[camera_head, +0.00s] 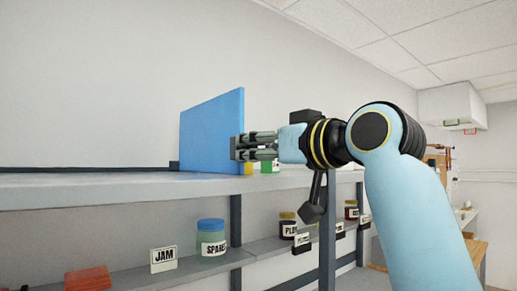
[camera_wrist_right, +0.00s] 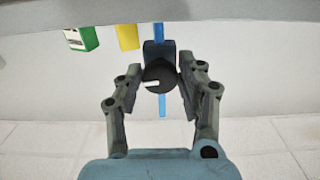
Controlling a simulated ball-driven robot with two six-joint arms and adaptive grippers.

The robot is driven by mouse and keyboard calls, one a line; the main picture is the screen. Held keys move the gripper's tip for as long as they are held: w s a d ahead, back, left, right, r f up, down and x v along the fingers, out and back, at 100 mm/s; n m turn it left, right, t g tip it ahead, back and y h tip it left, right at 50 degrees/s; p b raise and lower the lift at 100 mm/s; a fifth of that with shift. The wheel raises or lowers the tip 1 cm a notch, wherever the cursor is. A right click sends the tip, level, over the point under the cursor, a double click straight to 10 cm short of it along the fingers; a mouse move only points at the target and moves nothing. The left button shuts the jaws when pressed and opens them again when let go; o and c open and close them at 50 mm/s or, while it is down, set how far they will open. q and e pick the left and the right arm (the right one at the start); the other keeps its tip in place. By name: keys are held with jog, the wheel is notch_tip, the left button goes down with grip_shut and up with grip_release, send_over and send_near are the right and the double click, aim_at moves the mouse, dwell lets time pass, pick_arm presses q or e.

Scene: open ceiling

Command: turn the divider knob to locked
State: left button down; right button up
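The divider (camera_head: 212,133) is an upright blue panel on the upper shelf in the head view. Its dark round knob (camera_wrist_right: 160,77) is in the right wrist view, with a white mark pointing to the left. My right gripper (camera_head: 240,147) reaches in from the right to the divider's near edge. The knob is mostly hidden by the fingertips in the head view. My left gripper is not in view.
A yellow item (camera_wrist_right: 127,36) and a green-and-white item (camera_wrist_right: 81,38) stand on the upper shelf (camera_head: 100,190) beside the divider. The lower shelf holds a blue-lidded jar (camera_head: 211,240), a JAM sign (camera_head: 164,259), red items (camera_head: 88,279) and darker jars. The shelf left of the divider is clear.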

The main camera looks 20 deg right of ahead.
jog(key=c, duration=0.6)
jog(key=shift+m, duration=0.8)
jog(key=shift+c, duration=0.2)
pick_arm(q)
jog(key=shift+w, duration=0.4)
pick_arm(e)
jog(key=o, duration=1.2)
jog(key=shift+c, duration=0.2)
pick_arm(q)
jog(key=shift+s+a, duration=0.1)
pick_arm(e)
jog(key=shift+r, duration=0.15)
notch_tip(320, 180, up, 10)
jog(key=shift+f, duration=0.15)
